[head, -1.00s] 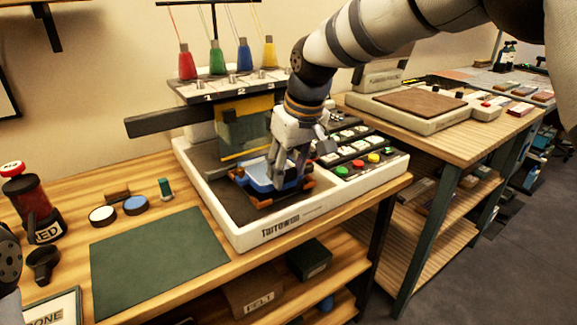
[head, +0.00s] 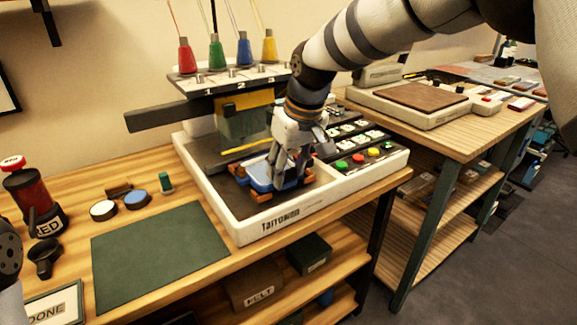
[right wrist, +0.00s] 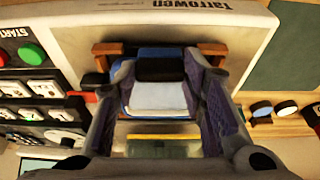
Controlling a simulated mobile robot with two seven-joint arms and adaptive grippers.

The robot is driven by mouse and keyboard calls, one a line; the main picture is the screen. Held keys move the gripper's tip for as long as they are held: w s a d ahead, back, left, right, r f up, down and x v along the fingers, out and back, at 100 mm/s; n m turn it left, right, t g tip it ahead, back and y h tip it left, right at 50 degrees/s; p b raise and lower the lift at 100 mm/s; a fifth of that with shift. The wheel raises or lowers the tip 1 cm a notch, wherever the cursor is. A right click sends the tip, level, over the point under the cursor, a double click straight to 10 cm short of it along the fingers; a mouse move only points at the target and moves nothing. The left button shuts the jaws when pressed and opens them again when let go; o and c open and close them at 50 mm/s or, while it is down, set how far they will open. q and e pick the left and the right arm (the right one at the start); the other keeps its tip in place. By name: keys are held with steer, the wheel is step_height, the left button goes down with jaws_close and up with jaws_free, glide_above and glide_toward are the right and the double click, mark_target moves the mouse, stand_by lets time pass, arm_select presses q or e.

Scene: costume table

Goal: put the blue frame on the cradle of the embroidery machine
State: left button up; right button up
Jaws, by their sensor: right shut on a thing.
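The blue frame (head: 260,180) sits low at the cradle of the embroidery machine (head: 240,222). The cradle (head: 262,197) shows as brown-orange corner pieces around the frame. My right gripper (head: 284,182) is shut on the frame from above. In the right wrist view the blue frame (right wrist: 160,54) with its pale inner panel lies between the two fingers, with brown cradle pieces (right wrist: 104,50) on both sides. Whether the frame rests fully on the cradle cannot be told, as the fingers hide part of it. Only a bit of my left arm shows at the left edge.
Thread cones (head: 215,55) stand above the machine head (head: 240,118). Buttons (head: 358,160) lie just right of my right gripper. A green mat (head: 158,250), round tins (head: 103,210) and a red stamp (head: 32,195) are on the table at left. The mat is clear.

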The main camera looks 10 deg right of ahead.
steer(key=shift+f, duration=0.2)
steer(key=o, duration=1.1)
steer(key=shift+o, duration=0.2)
steer(key=shift+r+p, duration=0.3)
steer(key=shift+r, duration=1.95)
arm_select(q)
steer(key=shift+w+r, duration=0.35)
steer(key=shift+w, duration=0.05)
